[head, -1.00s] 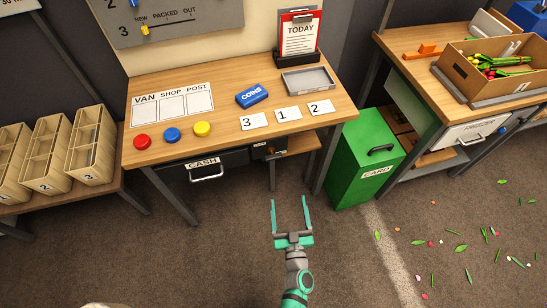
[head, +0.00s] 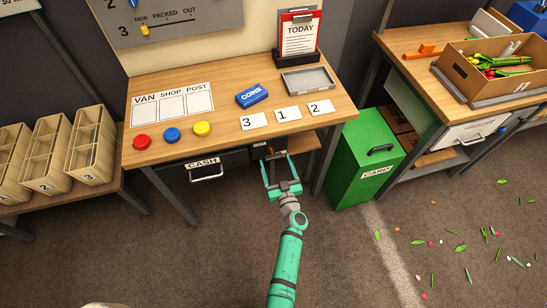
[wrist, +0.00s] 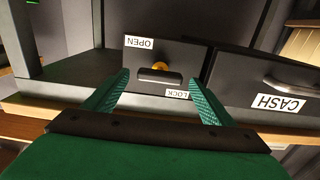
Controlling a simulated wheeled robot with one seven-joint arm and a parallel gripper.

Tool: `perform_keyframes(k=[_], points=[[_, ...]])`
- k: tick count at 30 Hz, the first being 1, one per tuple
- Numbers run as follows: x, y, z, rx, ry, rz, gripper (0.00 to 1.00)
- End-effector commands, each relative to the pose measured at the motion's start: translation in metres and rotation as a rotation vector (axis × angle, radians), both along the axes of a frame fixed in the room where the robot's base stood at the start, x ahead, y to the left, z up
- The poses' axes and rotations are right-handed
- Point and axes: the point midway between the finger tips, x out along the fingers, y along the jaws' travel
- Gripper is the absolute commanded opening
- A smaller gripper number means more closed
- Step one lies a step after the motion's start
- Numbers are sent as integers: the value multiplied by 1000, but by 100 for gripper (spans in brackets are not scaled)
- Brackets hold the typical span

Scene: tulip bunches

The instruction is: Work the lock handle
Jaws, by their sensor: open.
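The lock handle (wrist: 160,68) is a small yellow-orange knob with a dark bar on a dark box front, seen upside down in the wrist view between the labels OPEN (wrist: 139,43) and LOCK (wrist: 177,94). My gripper (head: 277,163) is open, its two green fingers reaching under the desk's front edge. In the wrist view the fingers (wrist: 160,92) stand one on each side of the handle, and nothing is seen held between them. Whether they touch the box front cannot be told. In the head view the handle is mostly hidden by the fingers and the desk edge.
The CASH drawer (head: 206,170) with its metal handle is just left of my gripper. The green CARD bin (head: 362,160) stands to the right. The wooden desk top (head: 225,125) is above. Open floor with scattered leaves lies at the right.

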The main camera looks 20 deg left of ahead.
Motion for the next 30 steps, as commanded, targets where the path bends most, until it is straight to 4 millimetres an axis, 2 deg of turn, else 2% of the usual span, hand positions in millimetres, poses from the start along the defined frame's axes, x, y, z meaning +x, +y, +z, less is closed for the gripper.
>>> perform_keyframes(k=[3, 7, 19, 24, 30], points=[[14, 10, 0, 0, 0, 0, 77], [23, 16, 0, -1, 1, 0, 77], [27, 19, 0, -1, 0, -1, 77], [27, 19, 0, -1, 0, 0, 37], [27, 19, 0, -5, -2, 0, 36]])
